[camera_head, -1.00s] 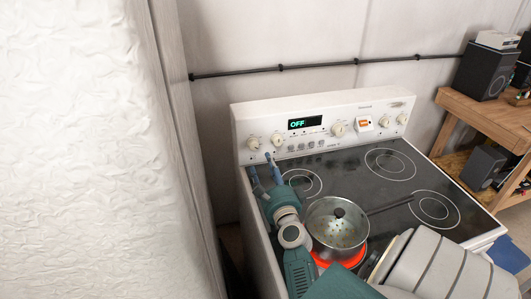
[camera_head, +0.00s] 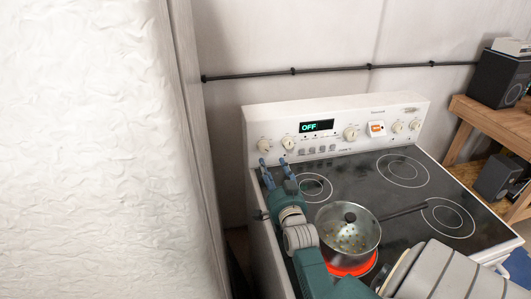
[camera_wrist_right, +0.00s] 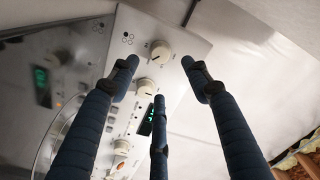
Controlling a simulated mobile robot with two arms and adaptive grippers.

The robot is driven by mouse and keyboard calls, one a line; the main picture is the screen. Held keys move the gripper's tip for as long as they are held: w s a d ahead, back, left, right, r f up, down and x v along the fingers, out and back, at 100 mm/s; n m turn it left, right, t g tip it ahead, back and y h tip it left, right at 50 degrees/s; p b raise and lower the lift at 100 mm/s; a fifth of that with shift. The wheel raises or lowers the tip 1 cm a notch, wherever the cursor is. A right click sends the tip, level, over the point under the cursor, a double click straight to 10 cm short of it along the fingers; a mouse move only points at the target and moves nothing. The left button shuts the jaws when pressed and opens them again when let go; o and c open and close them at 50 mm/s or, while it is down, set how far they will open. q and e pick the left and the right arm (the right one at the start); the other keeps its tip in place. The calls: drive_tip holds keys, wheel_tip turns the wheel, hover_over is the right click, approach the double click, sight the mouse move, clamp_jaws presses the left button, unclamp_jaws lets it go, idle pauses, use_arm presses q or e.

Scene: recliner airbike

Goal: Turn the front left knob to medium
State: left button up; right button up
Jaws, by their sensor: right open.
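The stove's control panel (camera_head: 375,118) has two knobs at its left end: an outer left knob (camera_head: 264,145) and a second left knob (camera_head: 288,142). I cannot read which burner each serves. My right gripper (camera_head: 273,164) is open and empty, just below and in front of these two knobs, apart from them. In the right wrist view, the outer knob (camera_wrist_right: 160,50) shows between the spread fingertips (camera_wrist_right: 160,64), and the second knob (camera_wrist_right: 146,86) is beside the third finger. My left gripper is not in view.
A lidded pot (camera_head: 347,232) stands on a glowing red burner (camera_head: 352,268), close to my right arm, its handle (camera_head: 403,211) pointing right. The display (camera_head: 316,126) reads OFF. A white textured surface (camera_head: 85,150) fills the left. A wooden bench (camera_head: 490,119) with speakers is at right.

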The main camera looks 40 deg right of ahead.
sight(264, 150)
drive_tip(key=p+x, duration=0.1)
drive_tip(key=x, duration=0.8)
drive_tip(key=shift+w+d+f+p, duration=0.1)
drive_tip(key=shift+w+d+p, duration=0.1)
drive_tip(key=shift+w+p, duration=0.1)
drive_tip(key=c, duration=1.1)
drive_tip(key=shift+n, duration=0.9)
drive_tip(key=shift+c, duration=0.2)
